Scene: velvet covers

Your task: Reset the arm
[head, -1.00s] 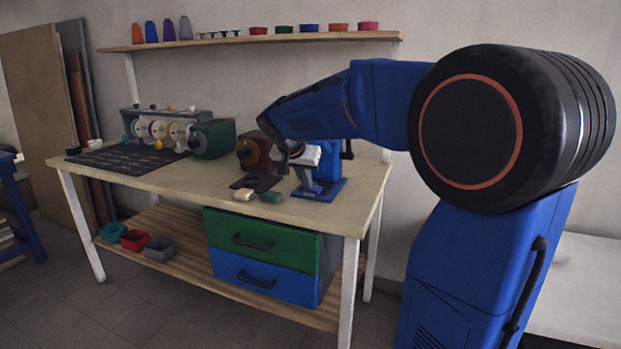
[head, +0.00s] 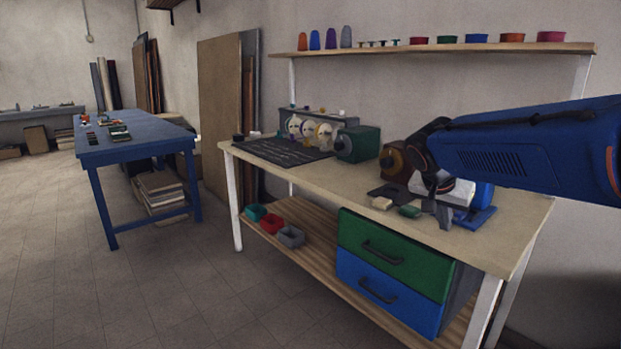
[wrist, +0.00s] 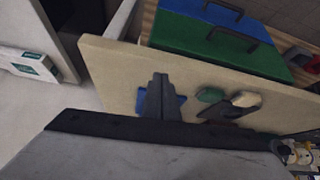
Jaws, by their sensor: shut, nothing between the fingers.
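My blue arm (head: 540,150) reaches in from the right of the head view over the workbench. My gripper (head: 443,218) points down above the bench top (head: 320,178), near its front right part. In the wrist view, my gripper (wrist: 160,90) shows as two dark fingers pressed together, with nothing between them. Beyond the fingers is part of a blue base (wrist: 175,101). A green block (head: 409,211) and a cream block (head: 381,203) lie on the bench to the left of the gripper, apart from it. The gap between fingertips and bench cannot be told.
A brown and dark machine (head: 393,163) and a green-ended machine (head: 358,144) stand along the bench's back. A shelf (head: 440,49) with small pots hangs above. Green and blue drawers (head: 390,262) sit beneath. Open floor (head: 170,290) lies left, towards a blue table (head: 135,150).

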